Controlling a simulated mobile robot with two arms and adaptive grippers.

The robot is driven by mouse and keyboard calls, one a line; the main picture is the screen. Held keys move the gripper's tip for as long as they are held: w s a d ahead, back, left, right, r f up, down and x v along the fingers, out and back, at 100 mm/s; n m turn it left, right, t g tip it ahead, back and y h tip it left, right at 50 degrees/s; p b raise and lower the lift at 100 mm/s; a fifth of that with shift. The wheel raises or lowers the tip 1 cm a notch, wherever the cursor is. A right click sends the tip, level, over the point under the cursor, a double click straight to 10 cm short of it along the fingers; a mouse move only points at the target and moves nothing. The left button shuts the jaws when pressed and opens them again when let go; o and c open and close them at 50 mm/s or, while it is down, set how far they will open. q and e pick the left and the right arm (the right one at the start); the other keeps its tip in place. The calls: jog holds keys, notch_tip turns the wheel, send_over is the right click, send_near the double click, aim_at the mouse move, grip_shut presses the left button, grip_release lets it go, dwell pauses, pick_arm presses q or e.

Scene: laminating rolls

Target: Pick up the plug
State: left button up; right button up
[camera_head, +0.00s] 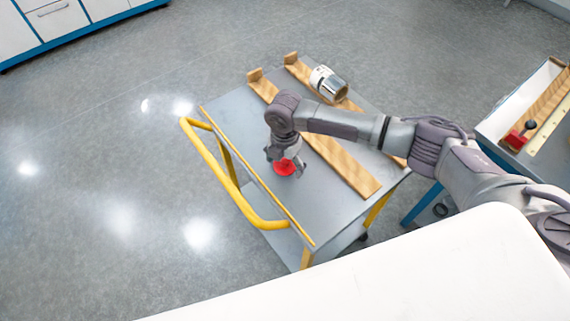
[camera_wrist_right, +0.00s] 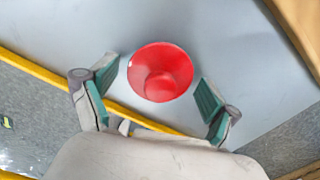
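The plug (camera_head: 284,168) is a red, round, flanged piece on the grey cart top. In the right wrist view the plug (camera_wrist_right: 160,72) looks like a red cup with a smaller round part in its middle. My right gripper (camera_head: 287,166) is directly above it, pointing down. In the wrist view the right gripper (camera_wrist_right: 158,88) is open, one green-padded finger on each side of the plug, with gaps on both sides. Whether the fingertips reach down to the plug's level is hard to tell. My left gripper is not in view.
The cart (camera_head: 232,117) has a yellow handle (camera_head: 215,180) at its left. Wooden rails (camera_head: 343,167) lie on the cart, and a white and silver roll (camera_head: 328,83) sits at their far end. A second table (camera_head: 490,128) with a red piece stands at right.

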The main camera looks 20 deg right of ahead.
jog(key=c, duration=0.7)
jog(key=shift+c, duration=0.2)
